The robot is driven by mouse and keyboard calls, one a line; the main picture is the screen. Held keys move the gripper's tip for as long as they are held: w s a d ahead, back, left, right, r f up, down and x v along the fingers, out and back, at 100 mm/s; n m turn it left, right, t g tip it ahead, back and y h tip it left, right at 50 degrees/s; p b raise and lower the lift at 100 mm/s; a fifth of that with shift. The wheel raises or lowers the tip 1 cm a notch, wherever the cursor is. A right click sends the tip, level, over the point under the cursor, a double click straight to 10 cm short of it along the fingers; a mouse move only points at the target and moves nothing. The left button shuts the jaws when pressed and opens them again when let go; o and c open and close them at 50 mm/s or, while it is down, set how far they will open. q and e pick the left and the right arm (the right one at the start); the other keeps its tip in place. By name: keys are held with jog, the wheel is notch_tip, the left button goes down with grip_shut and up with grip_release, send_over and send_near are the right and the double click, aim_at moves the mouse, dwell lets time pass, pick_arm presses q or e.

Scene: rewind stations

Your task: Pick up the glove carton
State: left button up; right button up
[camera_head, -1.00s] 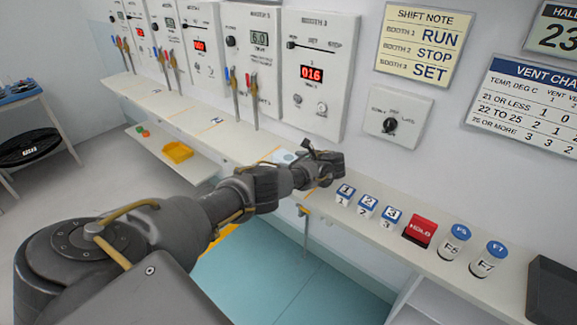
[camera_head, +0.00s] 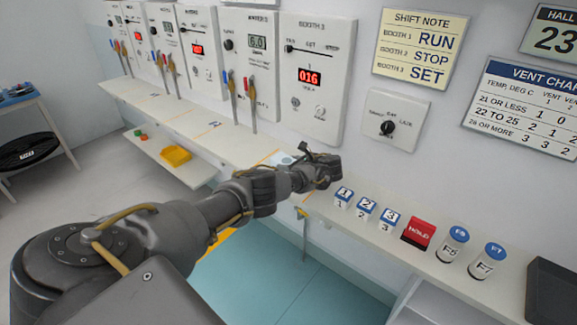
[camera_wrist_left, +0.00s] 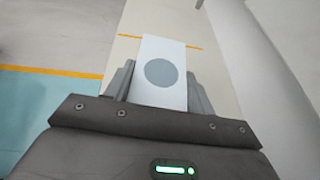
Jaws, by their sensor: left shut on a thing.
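The glove carton (camera_wrist_left: 173,92) is a white box with a grey round mark, standing between the fingers of my left gripper (camera_wrist_left: 160,85) in the left wrist view. The gripper is shut on it, one finger against each side. In the head view a small pale part of the carton (camera_head: 282,157) shows behind my wrist, over the wall shelf. The fingers are mostly hidden there by my own arm. I cannot tell whether the carton's base touches the shelf. My right gripper is not in view.
The narrow wall shelf (camera_head: 345,222) holds numbered blocks (camera_head: 365,209), a red HOLD block (camera_head: 418,233), two blue-capped canisters (camera_head: 454,244) and a dark tray (camera_head: 553,290). Booth panels with levers (camera_head: 230,85) line the wall.

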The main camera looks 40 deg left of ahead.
pick_arm(q)
jog(key=shift+r, duration=0.55)
notch_tip(320, 180, up, 3)
jog(key=shift+s+d+f, duration=0.1)
jog(key=shift+f, duration=0.05)
jog(key=s+d+r+p, duration=0.9)
jog(key=s+p, duration=0.1)
jog(key=p, duration=0.7)
jog(key=shift+d+r, duration=0.1)
jog(key=shift+d, duration=0.05)
